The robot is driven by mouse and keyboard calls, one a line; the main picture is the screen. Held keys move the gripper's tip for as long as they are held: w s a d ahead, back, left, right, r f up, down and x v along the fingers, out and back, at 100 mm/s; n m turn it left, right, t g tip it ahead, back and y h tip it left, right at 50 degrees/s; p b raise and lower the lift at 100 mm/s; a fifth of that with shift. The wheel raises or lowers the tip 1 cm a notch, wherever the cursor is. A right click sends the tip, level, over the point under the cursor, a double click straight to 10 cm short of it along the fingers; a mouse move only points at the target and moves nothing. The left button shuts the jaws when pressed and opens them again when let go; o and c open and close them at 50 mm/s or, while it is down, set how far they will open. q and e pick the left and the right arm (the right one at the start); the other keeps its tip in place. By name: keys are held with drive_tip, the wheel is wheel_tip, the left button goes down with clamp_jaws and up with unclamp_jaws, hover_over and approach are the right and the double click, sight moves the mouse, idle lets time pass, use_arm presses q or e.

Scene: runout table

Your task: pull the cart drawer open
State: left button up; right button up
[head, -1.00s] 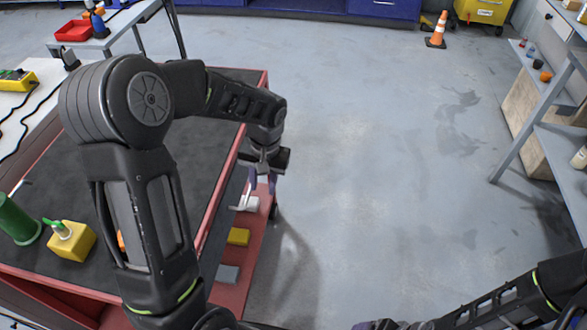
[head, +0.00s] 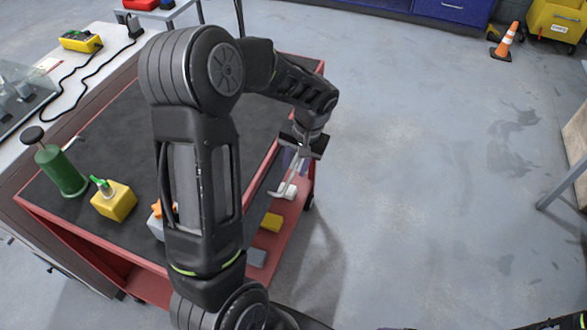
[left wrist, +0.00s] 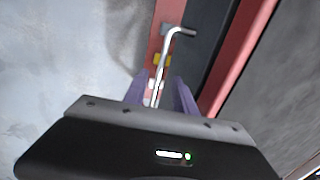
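The red cart (head: 95,248) with a dark top stands at left centre in the head view. A pale bar handle (head: 279,190) stands off its right side; in the left wrist view the bar handle (left wrist: 168,52) meets a dark grey drawer front (left wrist: 208,38) beside the red top rim. My left gripper (head: 292,160) is at the handle. In the left wrist view its purple fingers (left wrist: 160,88) are apart, one on each side of the bar, with a visible gap. The drawer's opening is not clearly visible. My right gripper is out of view.
A red lower ledge holds a white item (head: 289,191), a yellow block (head: 271,222) and a grey block (head: 256,257). A green canister (head: 62,172) and yellow box (head: 114,201) stand on the cart top. Floor right of the cart is clear; an orange cone (head: 505,42) stands far back.

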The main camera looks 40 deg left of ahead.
use_arm(q)
drive_tip(key=shift+s+a+f, duration=0.1)
drive_tip(key=shift+a+f, duration=0.05)
drive_tip(key=shift+f, duration=0.5)
drive_tip(key=shift+a+f, duration=0.15)
drive_tip(key=shift+f, duration=0.5)
clamp_jaws()
idle(0.5)
